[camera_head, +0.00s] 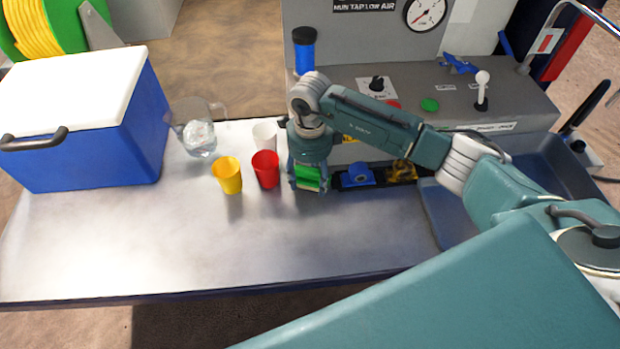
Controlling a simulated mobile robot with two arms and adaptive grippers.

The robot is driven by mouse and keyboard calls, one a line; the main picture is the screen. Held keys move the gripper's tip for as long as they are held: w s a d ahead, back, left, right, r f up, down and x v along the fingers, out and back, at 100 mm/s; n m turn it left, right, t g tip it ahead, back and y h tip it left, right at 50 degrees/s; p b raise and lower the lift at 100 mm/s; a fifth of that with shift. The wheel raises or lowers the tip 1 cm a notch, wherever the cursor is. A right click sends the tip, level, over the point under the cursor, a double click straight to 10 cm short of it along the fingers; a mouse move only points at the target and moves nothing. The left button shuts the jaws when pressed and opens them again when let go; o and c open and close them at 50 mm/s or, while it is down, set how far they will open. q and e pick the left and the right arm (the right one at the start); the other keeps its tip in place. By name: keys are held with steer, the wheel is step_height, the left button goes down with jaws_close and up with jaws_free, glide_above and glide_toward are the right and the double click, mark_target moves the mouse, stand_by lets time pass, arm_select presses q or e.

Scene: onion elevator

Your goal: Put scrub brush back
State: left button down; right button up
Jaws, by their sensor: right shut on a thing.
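My right gripper (309,187) points down over the table, just left of a dark holder (338,183). It is shut on a green block-like object (308,174), which looks like the scrub brush; the fingers and wrist hide part of it. I cannot tell whether the green object touches the table or the holder. A blue piece (358,174) and a yellow piece (403,170) sit in the holder to the right. My left gripper is out of view.
Red (265,169), yellow (229,175) and white (265,136) cups stand close left of the gripper. A clear pitcher (199,138) and a blue cooler (110,130) are farther left. A grey control console (440,100) stands behind. The table's front left is clear.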

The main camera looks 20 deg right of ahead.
steer(key=shift+f, duration=0.75)
steer(key=shift+f, duration=0.25)
steer(key=o, duration=1.1)
steer(key=shift+r, duration=0.1)
